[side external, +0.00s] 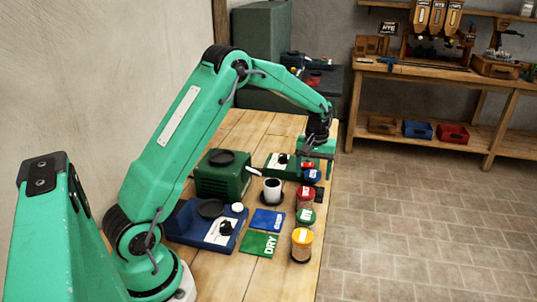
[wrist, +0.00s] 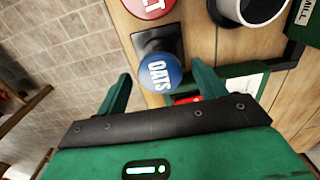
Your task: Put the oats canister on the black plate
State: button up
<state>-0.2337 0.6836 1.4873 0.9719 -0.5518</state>
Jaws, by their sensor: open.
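The oats canister has a blue lid marked OATS (wrist: 160,73) and stands near the table's right edge in the side view (side external: 312,175). In the wrist view its lid lies between the two spread fingers. My gripper (wrist: 162,84) is open and empty; in the side view it hangs above the canister (side external: 318,153). A square black plate (wrist: 152,37) shows beside the lid, between it and a red lid; in the side view a dark patch of it shows (side external: 319,191). The lid overlaps it in view, and I cannot tell whether the canister touches it. The canister's body is mostly hidden.
A red-lidded canister (side external: 305,193), a green-lidded one (side external: 306,217) and a yellow-lidded one (side external: 302,240) line the table's right edge. A white cup (side external: 272,190) and a green machine (side external: 223,175) stand left of them. Blue and green cards (side external: 258,244) lie flat.

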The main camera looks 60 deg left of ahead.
aim_at(313, 175)
notch_tip(313, 175, up, 8)
jog(key=shift+r, duration=0.1)
dwell(0.8)
jog(key=s+d+r+m+t, duration=0.1)
jog(key=s+d+r+m, duration=0.1)
jog(key=s+d+r, duration=0.35)
jog(key=s+d+r+m+t, duration=0.25)
jog(key=s+r, duration=0.35)
jog(key=s, duration=0.3)
jog(key=s+d+m+t, duration=0.1)
jog(key=s+d+m, duration=0.1)
jog(key=s, duration=0.5)
jog(key=s+d+f+m+t, duration=0.1)
jog(key=s+d+m, duration=0.1)
jog(key=s, duration=0.6)
jog(key=shift+d+f, duration=0.2)
jog(key=shift+m, duration=0.25)
